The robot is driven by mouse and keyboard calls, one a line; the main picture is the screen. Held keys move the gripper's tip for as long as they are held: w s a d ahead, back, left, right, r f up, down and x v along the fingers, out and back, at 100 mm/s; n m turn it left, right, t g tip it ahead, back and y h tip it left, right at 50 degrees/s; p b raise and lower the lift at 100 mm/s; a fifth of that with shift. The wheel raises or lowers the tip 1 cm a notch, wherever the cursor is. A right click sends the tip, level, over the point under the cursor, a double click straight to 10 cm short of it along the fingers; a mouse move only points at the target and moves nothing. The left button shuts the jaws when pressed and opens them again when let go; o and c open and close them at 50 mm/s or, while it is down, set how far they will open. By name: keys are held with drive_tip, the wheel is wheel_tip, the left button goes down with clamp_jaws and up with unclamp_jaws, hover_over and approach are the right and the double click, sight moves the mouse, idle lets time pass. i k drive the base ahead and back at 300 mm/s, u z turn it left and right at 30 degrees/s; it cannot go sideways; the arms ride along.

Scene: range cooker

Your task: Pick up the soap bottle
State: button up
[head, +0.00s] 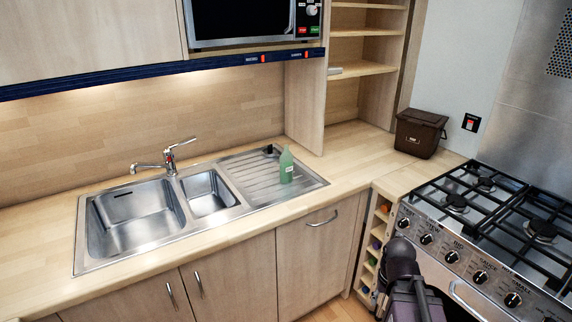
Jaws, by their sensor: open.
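The soap bottle (286,167) is a translucent green bottle with a pale cap and a small white label. It stands upright on the ribbed steel drainboard (312,183), at the right end of the sink unit. Part of my dark arm (402,268) shows at the bottom right, in front of the cooker and well apart from the bottle. I cannot make out my gripper's fingers in this view. Nothing is seen touching the bottle.
A tap (163,158) rises behind the two sink basins, left of the bottle. A small black item (268,149) lies behind the bottle. A brown bin (419,133) stands on the right counter beside the gas hob (490,205). The microwave (250,20) hangs above.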

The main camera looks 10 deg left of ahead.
sight(286, 160)
drive_tip(key=u, duration=0.2)
drive_tip(key=i, duration=1.1)
drive_tip(key=u, duration=0.55)
